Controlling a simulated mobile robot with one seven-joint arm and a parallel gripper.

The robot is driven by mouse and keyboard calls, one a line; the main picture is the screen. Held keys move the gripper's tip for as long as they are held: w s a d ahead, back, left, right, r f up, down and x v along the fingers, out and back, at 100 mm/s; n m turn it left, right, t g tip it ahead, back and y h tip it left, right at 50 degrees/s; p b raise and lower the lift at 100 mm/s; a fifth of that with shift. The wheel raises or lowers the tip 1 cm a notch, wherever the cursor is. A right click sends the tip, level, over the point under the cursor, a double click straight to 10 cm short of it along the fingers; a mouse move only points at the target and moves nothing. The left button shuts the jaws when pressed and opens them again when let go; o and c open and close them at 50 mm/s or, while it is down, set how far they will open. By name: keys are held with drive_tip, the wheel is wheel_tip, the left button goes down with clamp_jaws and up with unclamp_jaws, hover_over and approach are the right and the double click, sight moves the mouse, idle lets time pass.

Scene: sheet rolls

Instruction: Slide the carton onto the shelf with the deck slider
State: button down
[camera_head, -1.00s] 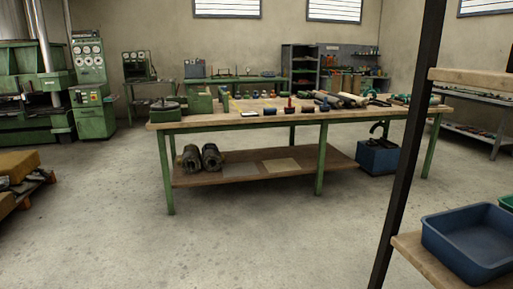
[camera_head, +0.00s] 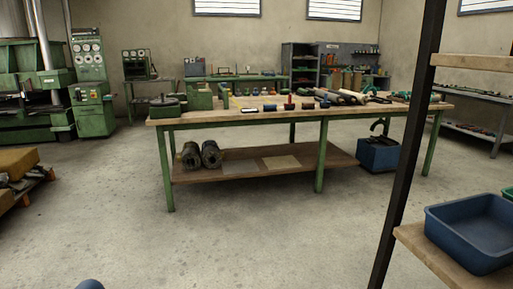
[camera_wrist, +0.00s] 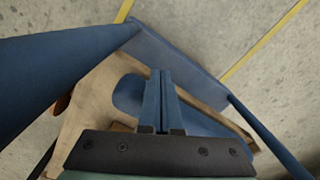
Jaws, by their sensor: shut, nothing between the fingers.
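My gripper (camera_wrist: 160,76) shows in the wrist view with its two blue fingers shut together and nothing between them. Below it is a wooden-edged piece (camera_wrist: 98,92) with a blue surface and a flat blue panel (camera_wrist: 180,60) beyond. I cannot tell whether this is the deck slider. A shelf with a dark upright (camera_head: 408,150) and wooden boards stands at the right of the head view. I cannot make out a carton for certain in either view. My gripper does not show clearly in the head view.
A blue bin (camera_head: 470,262) sits on the shelf's lower board. A green-legged workbench (camera_head: 240,118) with tools stands ahead. A pallet with a yellowish load (camera_head: 16,162) is at the left. The concrete floor between is clear. Yellow floor lines (camera_wrist: 262,45) show in the wrist view.

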idle(0.3)
drive_tip(key=shift+w+d+p, duration=0.2)
drive_tip(key=shift+d+p, duration=0.05)
drive_tip(key=shift+d, duration=0.5)
drive_tip(key=shift+w+d+p, duration=0.15)
drive_tip(key=shift+d+p, duration=0.15)
drive_tip(key=shift+d, duration=0.4)
drive_tip(key=shift+w+d+p, duration=0.2)
drive_tip(key=shift+d+p, duration=0.05)
drive_tip(key=shift+d, duration=0.5)
drive_tip(key=shift+d+f+p, duration=0.2)
drive_tip(key=shift+d+p, duration=0.2)
drive_tip(key=shift+d, duration=1.45)
drive_tip(key=shift+w+d+p, duration=0.1)
drive_tip(key=shift+w+d, duration=0.15)
drive_tip(key=shift+d, duration=0.55)
drive_tip(key=shift+w+d+p, duration=0.15)
drive_tip(key=shift+w+d, duration=0.05)
drive_tip(key=shift+d, duration=0.65)
drive_tip(key=shift+w+d+p, duration=0.1)
drive_tip(key=shift+w+d, duration=0.15)
drive_tip(key=shift+d, duration=0.55)
